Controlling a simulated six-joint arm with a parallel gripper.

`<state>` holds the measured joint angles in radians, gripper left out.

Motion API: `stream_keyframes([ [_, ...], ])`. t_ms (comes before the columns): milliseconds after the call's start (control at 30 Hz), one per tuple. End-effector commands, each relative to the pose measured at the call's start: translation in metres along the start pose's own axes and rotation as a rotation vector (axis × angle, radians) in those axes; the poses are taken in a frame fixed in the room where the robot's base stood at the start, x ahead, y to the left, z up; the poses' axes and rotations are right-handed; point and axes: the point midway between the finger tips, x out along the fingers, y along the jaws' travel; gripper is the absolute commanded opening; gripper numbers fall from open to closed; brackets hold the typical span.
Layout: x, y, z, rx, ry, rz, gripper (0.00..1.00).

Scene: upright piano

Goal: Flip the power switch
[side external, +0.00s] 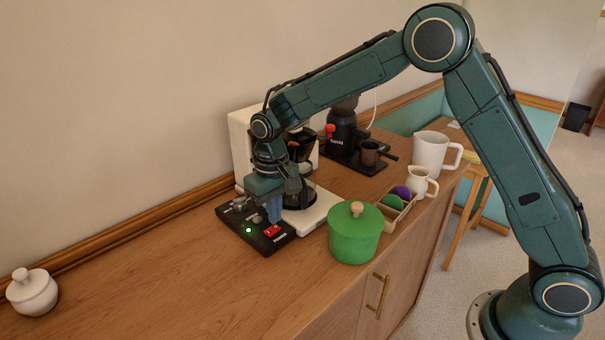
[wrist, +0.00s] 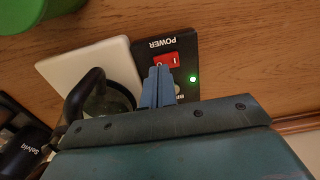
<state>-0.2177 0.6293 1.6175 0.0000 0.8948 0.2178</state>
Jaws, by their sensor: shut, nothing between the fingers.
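The black control panel (side external: 245,230) lies on the wooden cabinet top beside the white coffee maker. Its red power switch (side external: 272,231) is near the panel's front end, and a green light (side external: 249,230) glows near it. In the wrist view the red switch (wrist: 167,60) sits beside the word POWER, with the green light (wrist: 193,78) lit. My gripper (side external: 274,218) points down over the panel, next to the switch. Its blue fingers (wrist: 158,72) are shut and empty, with the tips at the switch's edge, partly covering it. I cannot tell whether they touch it.
The white coffee maker (side external: 318,212) with a dark carafe stands right beside the panel. A green lidded pot (side external: 354,240) is close on the right. A wooden tray (side external: 398,216), a small jug (side external: 421,184) and a white mug (side external: 431,152) stand further right.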

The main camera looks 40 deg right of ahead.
Motion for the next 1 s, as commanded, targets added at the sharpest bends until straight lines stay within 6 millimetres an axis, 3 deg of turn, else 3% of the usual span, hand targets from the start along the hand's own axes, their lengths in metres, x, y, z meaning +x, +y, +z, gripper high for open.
stream_keyframes([
  [1000,0.0083,0.0000,-0.0001,0.000,0.000,0.000,0.00],
])
